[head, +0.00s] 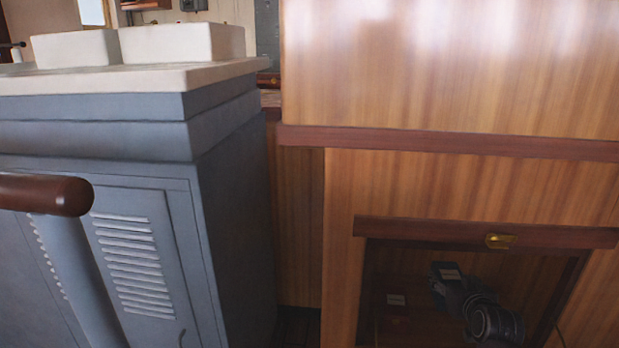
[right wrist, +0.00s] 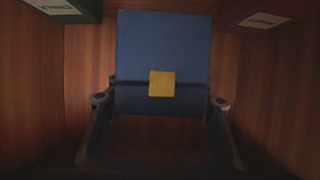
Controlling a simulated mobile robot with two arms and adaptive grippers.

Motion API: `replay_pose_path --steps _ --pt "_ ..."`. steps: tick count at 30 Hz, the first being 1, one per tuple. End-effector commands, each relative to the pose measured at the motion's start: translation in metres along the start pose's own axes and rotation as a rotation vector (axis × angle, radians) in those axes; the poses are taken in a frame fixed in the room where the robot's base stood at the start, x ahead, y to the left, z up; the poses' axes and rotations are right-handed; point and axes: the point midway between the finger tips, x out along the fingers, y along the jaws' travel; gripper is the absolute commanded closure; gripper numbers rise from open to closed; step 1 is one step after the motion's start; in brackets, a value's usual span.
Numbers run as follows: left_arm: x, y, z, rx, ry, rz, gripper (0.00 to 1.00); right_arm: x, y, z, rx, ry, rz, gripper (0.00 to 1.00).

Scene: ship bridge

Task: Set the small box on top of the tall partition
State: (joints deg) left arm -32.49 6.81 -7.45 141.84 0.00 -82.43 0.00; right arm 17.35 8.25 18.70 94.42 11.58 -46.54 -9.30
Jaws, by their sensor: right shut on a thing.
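My right gripper (head: 448,288) is inside the dark opening low in the wood front at the right of the head view. In the right wrist view, my right gripper (right wrist: 160,104) is shut on a small blue box (right wrist: 160,45) with a yellow patch, one finger at each side. In the head view the box is too dark to make out clearly. A tall wood-panelled partition (head: 450,70) rises above the opening; its top edge is out of view. My left gripper is not in view.
A dark wood rail (head: 430,229) with a brass catch (head: 501,240) edges the opening's top. Inside, a green box (right wrist: 65,8) and a red box (right wrist: 262,10) flank the blue one. A grey louvred cabinet (head: 235,200) and brown handrail (head: 45,194) stand left.

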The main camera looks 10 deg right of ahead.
Motion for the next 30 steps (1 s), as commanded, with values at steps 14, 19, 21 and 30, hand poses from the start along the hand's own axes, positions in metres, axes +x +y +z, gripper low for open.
replay_pose_path --steps 14,19,21,30 --pt "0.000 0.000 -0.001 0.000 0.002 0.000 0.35 -0.169 -0.085 -0.037 -0.232 0.002 -0.523 0.84" --pt "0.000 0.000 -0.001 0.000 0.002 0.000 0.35 -0.239 -0.126 -0.032 -0.319 0.000 -0.744 0.84" --pt "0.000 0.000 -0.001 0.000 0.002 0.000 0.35 -0.263 -0.139 -0.028 -0.348 0.000 -0.818 0.84" --pt "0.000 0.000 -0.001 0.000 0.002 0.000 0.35 -0.334 -0.170 -0.010 -0.433 0.000 -1.036 0.84"
